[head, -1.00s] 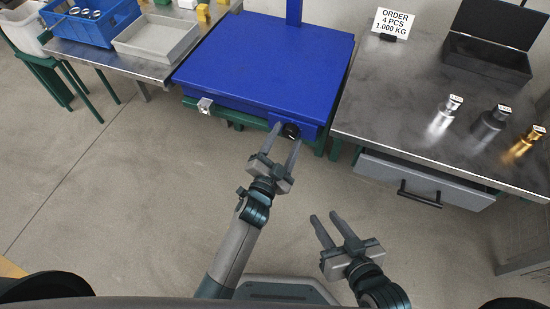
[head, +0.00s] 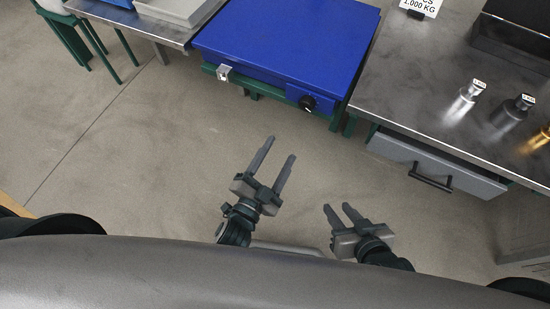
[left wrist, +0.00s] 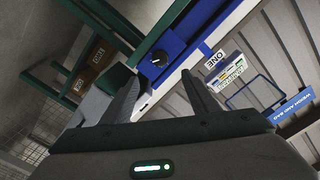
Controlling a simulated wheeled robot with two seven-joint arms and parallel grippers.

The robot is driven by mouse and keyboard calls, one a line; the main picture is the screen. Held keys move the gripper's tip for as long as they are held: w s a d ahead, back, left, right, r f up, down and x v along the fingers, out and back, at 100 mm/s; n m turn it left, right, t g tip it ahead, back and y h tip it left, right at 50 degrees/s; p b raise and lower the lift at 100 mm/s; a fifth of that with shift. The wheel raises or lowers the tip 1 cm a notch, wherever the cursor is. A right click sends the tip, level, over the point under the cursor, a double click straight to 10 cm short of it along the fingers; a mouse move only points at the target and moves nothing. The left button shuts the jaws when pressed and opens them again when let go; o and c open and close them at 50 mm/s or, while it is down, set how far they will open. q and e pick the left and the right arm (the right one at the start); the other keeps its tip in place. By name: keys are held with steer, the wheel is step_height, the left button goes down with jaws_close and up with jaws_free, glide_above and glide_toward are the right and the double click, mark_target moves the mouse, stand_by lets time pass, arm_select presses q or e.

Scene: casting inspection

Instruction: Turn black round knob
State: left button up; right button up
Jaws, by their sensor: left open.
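The black round knob (head: 307,102) sits on the front right of the blue box-shaped machine (head: 290,40). It also shows in the left wrist view (left wrist: 159,60), on a blue panel beyond the fingers, with a light mark on its face. My left gripper (head: 276,157) is open and empty, below and left of the knob in the head view and well apart from it. Its two fingers also show in the left wrist view (left wrist: 163,92). My right gripper (head: 340,212) has its fingers apart and empty, lower right in the head view, away from the knob.
A metal table (head: 420,85) with metal weights (head: 465,102) and a drawer with a black handle (head: 430,178) stands to the right. A metal latch (head: 223,72) is on the machine's front left. The floor (head: 150,150) between my grippers and the machine is clear.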

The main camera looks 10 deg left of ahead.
arm_select(q)
steer(key=shift+v, duration=0.8)
arm_select(e)
steer(key=shift+s+f, duration=0.1)
arm_select(q)
steer(key=shift+a, duration=0.1)
arm_select(e)
steer(key=shift+d, duration=0.1)
